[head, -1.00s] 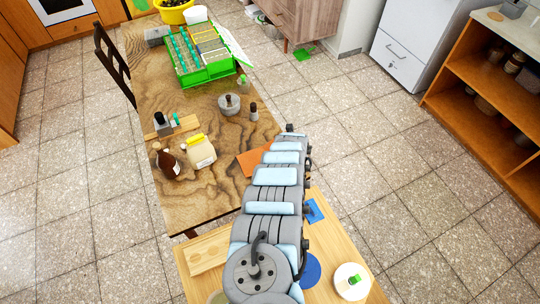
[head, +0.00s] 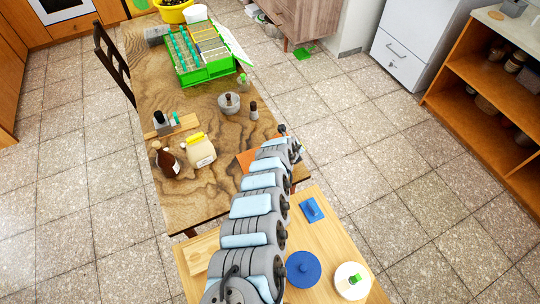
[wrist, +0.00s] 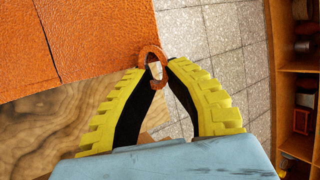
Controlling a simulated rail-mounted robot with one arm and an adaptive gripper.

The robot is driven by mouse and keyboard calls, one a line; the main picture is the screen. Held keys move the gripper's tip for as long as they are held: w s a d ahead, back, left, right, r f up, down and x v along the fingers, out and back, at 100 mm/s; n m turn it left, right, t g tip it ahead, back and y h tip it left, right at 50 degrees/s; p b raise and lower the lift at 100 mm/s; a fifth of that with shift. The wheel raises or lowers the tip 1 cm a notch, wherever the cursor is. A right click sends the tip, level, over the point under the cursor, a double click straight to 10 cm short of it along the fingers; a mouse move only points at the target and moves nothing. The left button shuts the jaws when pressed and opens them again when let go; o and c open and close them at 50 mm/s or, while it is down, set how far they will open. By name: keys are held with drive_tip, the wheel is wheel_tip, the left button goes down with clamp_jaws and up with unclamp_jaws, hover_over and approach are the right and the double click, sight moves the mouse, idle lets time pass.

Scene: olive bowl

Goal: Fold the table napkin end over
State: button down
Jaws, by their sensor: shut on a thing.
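The orange napkin (head: 246,159) lies near the front right edge of the wooden table; my arm covers much of it in the head view. In the wrist view the napkin (wrist: 75,40) is a flat orange sheet with a dark crease line across it. My gripper (wrist: 156,66) has yellow fingers with dark inner pads. Its tips are closed together on a small curled orange bit at the napkin's right edge. In the head view, my arm hides most of the gripper.
A brown bottle (head: 166,161), a cream jug (head: 200,151), a grey mortar (head: 229,104) and a green rack (head: 205,65) stand on the table (head: 185,207). A lighter board in front carries a blue disc (head: 303,269), a white lid (head: 352,281) and a blue square (head: 312,209).

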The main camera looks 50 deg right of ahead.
drive_tip(key=shift+w+a+b, duration=0.1)
drive_tip(key=shift+b, duration=0.2)
drive_tip(key=shift+a, duration=0.1)
drive_tip(key=shift+a+r+h+b, duration=0.15)
drive_tip(key=shift+h+b, duration=0.35)
drive_tip(key=shift+b, duration=0.15)
drive_tip(key=shift+w+r+b, duration=0.1)
drive_tip(key=shift+r+b, duration=0.2)
drive_tip(key=shift+r, duration=0.05)
